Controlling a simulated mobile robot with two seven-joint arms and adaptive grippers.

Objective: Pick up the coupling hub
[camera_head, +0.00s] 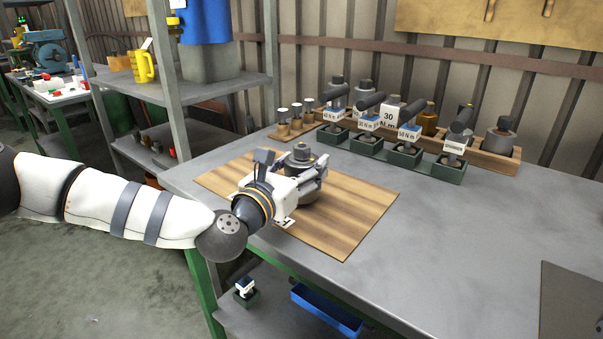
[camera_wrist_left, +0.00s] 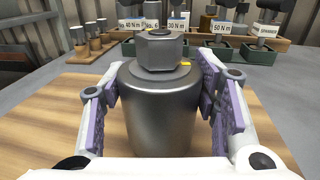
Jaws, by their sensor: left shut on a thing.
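The coupling hub (camera_head: 300,165) is a grey metal cylinder with a narrower dark hexagonal top, standing upright over the wooden board. In the left wrist view the hub (camera_wrist_left: 160,105) fills the middle, between the two purple-padded fingers. My left gripper (camera_head: 308,182) is shut on the hub, with a finger on each side of its body. It also shows in the left wrist view (camera_wrist_left: 165,112). The hub's lower end is hidden, so I cannot tell whether it touches the board. My right gripper is not in view.
The wooden board (camera_head: 350,215) lies on the grey workbench (camera_head: 470,235). Behind it stand labelled torque tools in green holders (camera_head: 402,155), a wooden rack (camera_head: 480,158) of parts and a small peg block (camera_head: 290,128). The bench right of the board is clear up to a dark mat (camera_head: 570,305).

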